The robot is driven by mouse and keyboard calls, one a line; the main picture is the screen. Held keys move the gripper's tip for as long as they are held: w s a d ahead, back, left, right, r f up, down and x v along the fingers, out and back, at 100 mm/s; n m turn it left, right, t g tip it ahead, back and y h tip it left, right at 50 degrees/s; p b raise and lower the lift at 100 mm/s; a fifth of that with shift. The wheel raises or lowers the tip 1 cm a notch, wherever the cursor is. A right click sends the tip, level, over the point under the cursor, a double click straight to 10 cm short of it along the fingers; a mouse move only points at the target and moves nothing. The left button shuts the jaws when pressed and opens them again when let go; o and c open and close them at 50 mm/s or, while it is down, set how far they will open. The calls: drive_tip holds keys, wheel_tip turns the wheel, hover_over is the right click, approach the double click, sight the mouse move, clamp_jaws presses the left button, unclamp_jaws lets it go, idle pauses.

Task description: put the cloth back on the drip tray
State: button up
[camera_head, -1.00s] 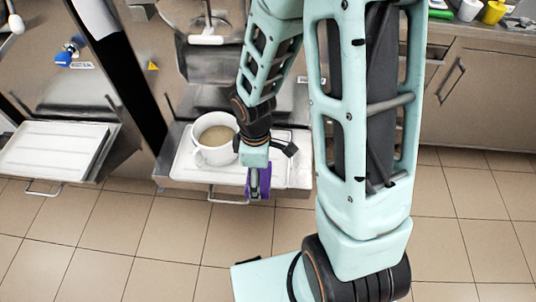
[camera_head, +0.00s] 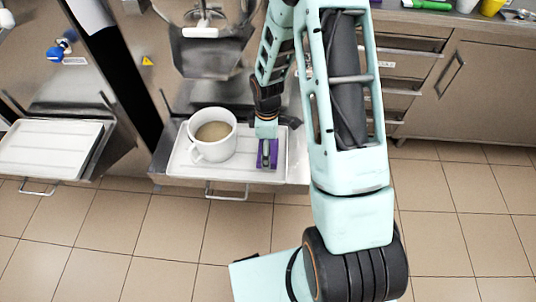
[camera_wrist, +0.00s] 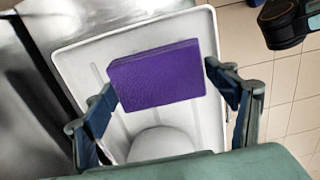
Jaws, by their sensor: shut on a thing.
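The purple cloth (camera_head: 273,161), a flat folded block, is over the right part of the white drip tray (camera_head: 185,170). My gripper (camera_head: 266,152) is shut on it from above. In the wrist view the cloth (camera_wrist: 157,75) sits between my two fingers (camera_wrist: 162,88), with the drip tray (camera_wrist: 75,62) behind it. I cannot tell whether the cloth touches the tray. A white jug with beige liquid (camera_head: 212,135) stands on the tray, left of my gripper. Its pale rounded shape (camera_wrist: 160,143) shows below the cloth in the wrist view.
The freezer's dispensing front (camera_head: 205,55) rises behind the tray. A second white tray (camera_head: 50,148) is on the neighbouring machine at left. A steel counter with drawers (camera_head: 480,90) stands at right, with a yellow cup (camera_head: 491,7). The tiled floor in front is clear.

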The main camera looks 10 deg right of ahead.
drive_tip(key=shift+w+d+f, duration=0.1)
drive_tip(key=shift+w+f, duration=0.05)
drive_tip(key=shift+f, duration=0.75)
drive_tip(key=shift+w+d+f, duration=0.1)
drive_tip(key=shift+f, duration=0.8)
drive_tip(key=shift+f+b, duration=0.15)
drive_tip(key=shift+b, duration=0.2)
drive_tip(key=o, duration=1.1)
wheel_tip(320, 180, up, 12)
drive_tip(key=shift+a+r+p, duration=0.1)
drive_tip(key=shift+r+p, duration=0.05)
drive_tip(key=shift+p, duration=0.95)
